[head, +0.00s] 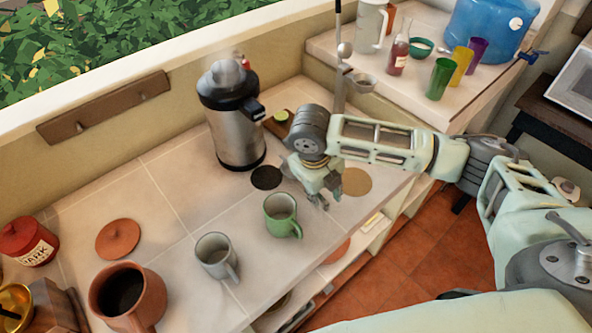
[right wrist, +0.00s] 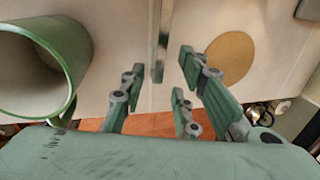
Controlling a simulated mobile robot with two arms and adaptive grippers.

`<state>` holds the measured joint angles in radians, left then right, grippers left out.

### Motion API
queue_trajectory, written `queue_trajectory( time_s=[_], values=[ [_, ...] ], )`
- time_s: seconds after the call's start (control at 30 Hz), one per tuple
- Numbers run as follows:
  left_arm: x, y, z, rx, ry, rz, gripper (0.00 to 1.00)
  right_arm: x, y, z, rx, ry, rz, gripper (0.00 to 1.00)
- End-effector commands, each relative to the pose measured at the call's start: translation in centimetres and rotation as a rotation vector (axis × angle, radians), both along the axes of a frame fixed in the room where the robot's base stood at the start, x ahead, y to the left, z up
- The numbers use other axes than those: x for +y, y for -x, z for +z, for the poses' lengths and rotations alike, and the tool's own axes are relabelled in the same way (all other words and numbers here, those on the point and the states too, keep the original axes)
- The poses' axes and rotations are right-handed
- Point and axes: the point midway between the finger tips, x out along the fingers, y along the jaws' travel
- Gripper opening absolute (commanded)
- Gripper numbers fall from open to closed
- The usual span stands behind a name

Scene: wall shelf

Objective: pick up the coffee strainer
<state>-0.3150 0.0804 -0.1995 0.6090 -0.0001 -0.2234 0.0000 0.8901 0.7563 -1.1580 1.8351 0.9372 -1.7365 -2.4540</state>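My right gripper (head: 326,196) points down over the tiled counter, between the green mug and the round cork mat. In the right wrist view its fingers (right wrist: 158,82) are spread, with a narrow grey metallic strip (right wrist: 160,45) running between them from the top. This strip may be the handle of the coffee strainer; its other end is out of that view, and I see no contact. In the head view the gripper hides most of this spot. My left gripper is not in view.
The green mug (head: 282,215) stands close left of the gripper; the cork mat (head: 356,181) lies to its right. A grey mug (head: 216,255), a steel pot (head: 236,130) and a dark round mat (head: 266,177) are also near. The counter's front edge is close.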

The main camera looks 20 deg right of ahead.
Motion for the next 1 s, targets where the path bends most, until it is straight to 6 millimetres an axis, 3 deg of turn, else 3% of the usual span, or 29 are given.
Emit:
queue_trajectory(
  time_s=[0.17,0.47,0.77,1.0],
  values=[
    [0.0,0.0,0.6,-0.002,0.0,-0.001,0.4,-0.4,-0.1,-1.8,0.0,0.0,-0.001,0.29],
    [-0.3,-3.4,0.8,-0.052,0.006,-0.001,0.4,-0.4,-0.1,-2.1,-0.001,0.0,0.0,0.26],
    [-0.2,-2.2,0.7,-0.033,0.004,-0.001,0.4,-0.4,-0.1,-2.1,-0.002,-0.001,0.0,0.0],
    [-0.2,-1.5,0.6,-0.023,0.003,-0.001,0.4,-0.4,-0.2,-2.1,-0.002,-0.001,-0.001,0.0]
  ],
)
